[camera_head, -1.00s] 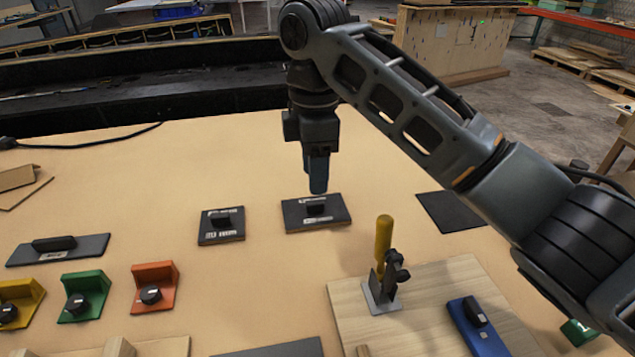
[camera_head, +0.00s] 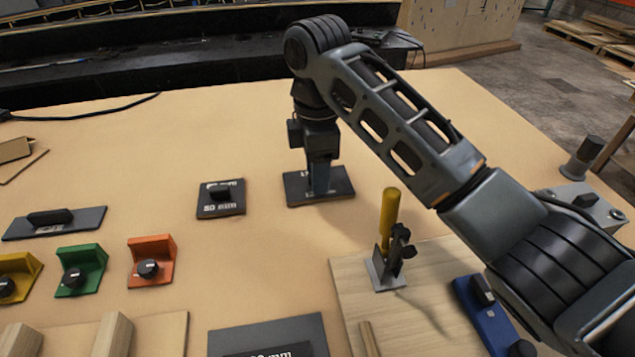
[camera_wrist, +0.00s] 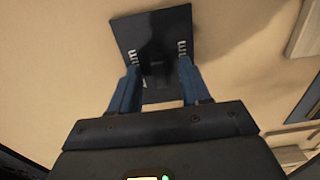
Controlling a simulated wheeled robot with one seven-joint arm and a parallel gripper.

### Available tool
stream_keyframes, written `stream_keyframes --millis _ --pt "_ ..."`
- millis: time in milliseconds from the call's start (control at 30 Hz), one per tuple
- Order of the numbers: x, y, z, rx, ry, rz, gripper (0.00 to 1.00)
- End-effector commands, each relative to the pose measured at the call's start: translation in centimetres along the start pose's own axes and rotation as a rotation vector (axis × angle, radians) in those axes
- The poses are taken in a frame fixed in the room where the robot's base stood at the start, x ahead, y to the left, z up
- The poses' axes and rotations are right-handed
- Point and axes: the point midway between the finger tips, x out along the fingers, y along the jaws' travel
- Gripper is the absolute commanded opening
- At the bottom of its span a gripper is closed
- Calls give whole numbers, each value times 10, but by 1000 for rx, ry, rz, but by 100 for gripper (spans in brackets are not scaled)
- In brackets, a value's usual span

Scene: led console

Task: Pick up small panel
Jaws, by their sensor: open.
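A dark rectangular panel (camera_head: 341,190) with white lettering and a raised block handle lies flat on the tan tabletop, under my gripper (camera_head: 319,188). In the wrist view the same panel (camera_wrist: 135,35) shows its handle between the two blue fingers of my gripper (camera_wrist: 158,78), which are open. A gap seems to show on each side of the handle. In the head view the fingers hide most of the handle. A smaller, squarer dark panel (camera_head: 221,207), marked 50 mm, lies to the left with its own handle, apart from my gripper.
A yellow-handled clamp (camera_head: 389,235) stands on a wooden board (camera_head: 355,300) in front, beside a blue block (camera_head: 478,310). Orange (camera_head: 152,255) and green (camera_head: 80,265) brackets and a long dark panel (camera_head: 85,222) lie left. Another dark plate (camera_head: 265,330) is in front.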

Motion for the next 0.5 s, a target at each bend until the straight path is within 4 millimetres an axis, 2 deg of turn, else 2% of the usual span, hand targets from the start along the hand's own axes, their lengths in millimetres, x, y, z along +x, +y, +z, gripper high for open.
stream_keyframes --millis 133,500 --pt "0 0 0 0 0 0 45" --pt "0 0 0 0 0 0 9"
